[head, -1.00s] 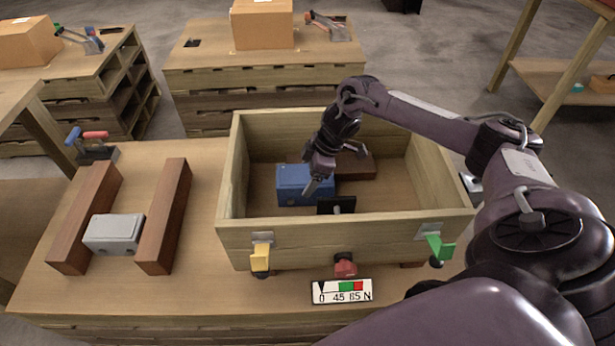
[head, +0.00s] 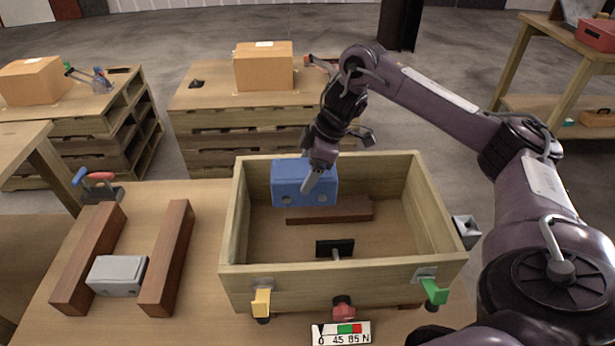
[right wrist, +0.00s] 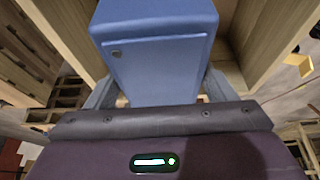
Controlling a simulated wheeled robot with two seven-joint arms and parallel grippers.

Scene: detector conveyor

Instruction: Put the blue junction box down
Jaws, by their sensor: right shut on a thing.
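The blue junction box (head: 290,184) is held by my right gripper (head: 316,178) over the back left part of the open wooden box (head: 340,285). The blue box appears raised off the wooden box's floor. In the right wrist view the blue junction box (right wrist: 158,60) fills the space between the two fingers, which are shut on it. A grey box (head: 116,274) stands between two brown wooden blocks on the table at the left. My left gripper is not in view.
A brown block (head: 330,211) lies inside the wooden box, and a black plate (head: 335,248) stands near its front wall. Yellow (head: 261,300), red (head: 343,306) and green (head: 434,291) handles sit along the front. The table between the right brown block (head: 167,258) and the wooden box is clear.

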